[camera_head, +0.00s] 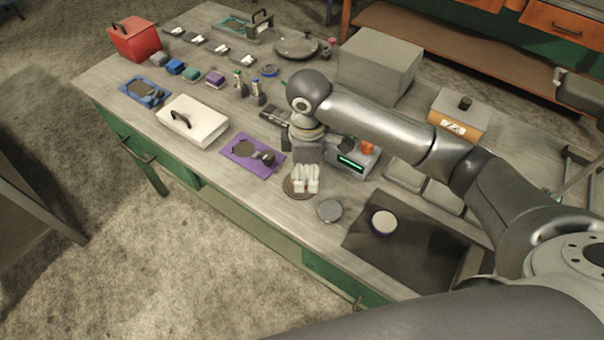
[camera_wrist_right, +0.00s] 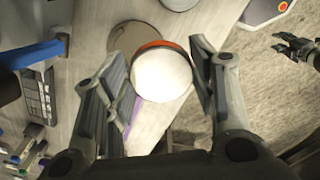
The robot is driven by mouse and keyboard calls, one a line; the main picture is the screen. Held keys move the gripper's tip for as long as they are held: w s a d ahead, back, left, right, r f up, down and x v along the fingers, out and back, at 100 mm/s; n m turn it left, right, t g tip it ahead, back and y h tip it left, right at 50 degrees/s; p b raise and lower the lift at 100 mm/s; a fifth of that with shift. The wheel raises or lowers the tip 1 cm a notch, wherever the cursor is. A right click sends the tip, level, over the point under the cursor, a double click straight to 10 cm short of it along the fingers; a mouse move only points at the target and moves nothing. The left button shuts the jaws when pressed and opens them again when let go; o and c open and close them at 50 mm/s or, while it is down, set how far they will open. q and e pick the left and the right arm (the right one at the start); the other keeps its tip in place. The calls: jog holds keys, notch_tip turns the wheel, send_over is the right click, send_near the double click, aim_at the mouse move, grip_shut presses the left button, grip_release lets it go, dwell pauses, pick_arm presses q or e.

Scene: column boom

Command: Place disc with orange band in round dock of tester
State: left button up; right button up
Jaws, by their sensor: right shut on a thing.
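My right gripper (camera_head: 305,183) hangs low over the table's front half, beside the tester. In the right wrist view its fingers (camera_wrist_right: 160,78) are shut on the disc with the orange band (camera_wrist_right: 162,75), which shows a pale face and an orange rim. The disc cannot be made out in the head view. The tester (camera_head: 352,162) is a grey box with a green-lit display, just right of the gripper and partly behind my forearm. Its round dock cannot be made out. My left gripper seems to show at the right of the wrist view (camera_wrist_right: 298,47); its state is unclear.
A brown round plate (camera_head: 291,187) lies under the gripper, with a grey disc (camera_head: 330,210) to its right. A purple-rimmed disc (camera_head: 383,222) sits on a dark mat (camera_head: 420,255). A purple plate (camera_head: 241,165) lies left. A large grey box (camera_head: 380,63) stands behind.

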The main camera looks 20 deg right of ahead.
jog(key=w+f, duration=0.1)
jog(key=f, duration=0.1)
jog(key=w+f, duration=0.2)
jog(key=shift+w+d, duration=0.1)
jog(key=shift+d, duration=0.05)
jog(key=shift+w+d+f+p, duration=0.1)
jog(key=shift+w+f+p, duration=0.2)
jog(key=shift+w+f, duration=0.3)
jog(key=shift+f, duration=1.7)
pick_arm(q)
jog(key=shift+w+a+r, duration=0.4)
jog(key=shift+w+r, duration=0.1)
jog(key=shift+r, duration=0.1)
jog(key=shift+s, duration=0.1)
pick_arm(e)
jog(key=shift+f, duration=0.15)
jog(key=shift+s+f, duration=0.3)
jog(key=shift+f, duration=0.1)
jog(key=o, duration=1.2)
jog(key=shift+s+f, duration=0.1)
jog(key=shift+f, duration=0.05)
pick_arm(q)
jog(key=shift+s, duration=0.1)
pick_arm(e)
jog(key=shift+o, duration=0.5)
jog(key=shift+w+f, duration=0.1)
jog(key=shift+w, duration=0.1)
